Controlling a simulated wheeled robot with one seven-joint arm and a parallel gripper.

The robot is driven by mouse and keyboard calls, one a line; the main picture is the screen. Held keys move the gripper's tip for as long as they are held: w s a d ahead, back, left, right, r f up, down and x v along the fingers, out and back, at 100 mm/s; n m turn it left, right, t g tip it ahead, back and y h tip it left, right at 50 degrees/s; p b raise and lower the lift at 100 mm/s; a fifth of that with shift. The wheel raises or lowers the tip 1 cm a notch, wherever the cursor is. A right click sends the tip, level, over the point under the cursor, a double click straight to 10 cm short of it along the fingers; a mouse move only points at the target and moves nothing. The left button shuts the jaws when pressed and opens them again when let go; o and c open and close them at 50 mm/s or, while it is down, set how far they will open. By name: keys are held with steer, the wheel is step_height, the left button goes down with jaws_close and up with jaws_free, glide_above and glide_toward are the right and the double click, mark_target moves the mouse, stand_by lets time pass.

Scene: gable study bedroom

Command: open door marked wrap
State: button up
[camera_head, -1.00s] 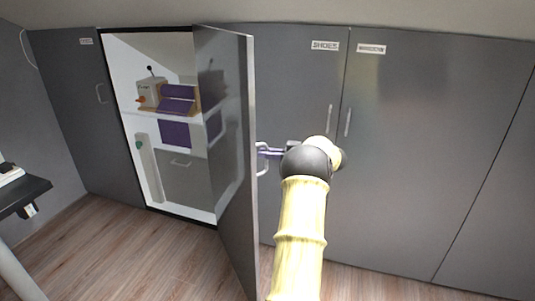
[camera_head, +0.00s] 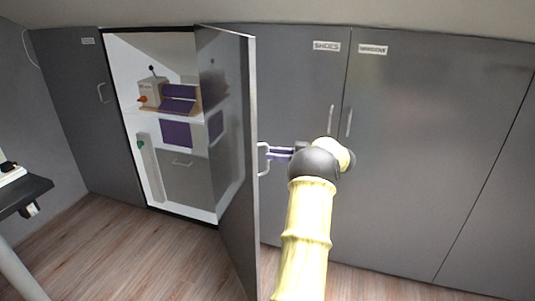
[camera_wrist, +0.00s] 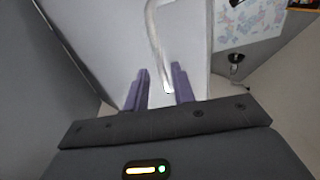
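A grey cupboard door (camera_head: 236,170) stands swung wide open, its edge toward me; no label on it is readable from here. Its pale bar handle (camera_head: 263,158) is on the outer face, which faces right. My gripper (camera_head: 270,153) is just right of this handle, with its purple fingers pointing left at it. In the wrist view the two fingers (camera_wrist: 160,88) are apart, and the lower end of the handle (camera_wrist: 154,35) shows in line with the gap between them. The fingers are not closed on it.
The open cupboard shows a machine with a purple roll (camera_head: 178,92) on a shelf. Shut doors stand on both sides, one marked SHOES (camera_head: 326,46). A dark desk (camera_head: 22,192) is at left. The wooden floor (camera_head: 130,250) before the cupboard is clear.

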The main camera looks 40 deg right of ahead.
steer(key=p+v, duration=0.1)
steer(key=v, duration=1.3)
steer(key=shift+p, duration=0.35)
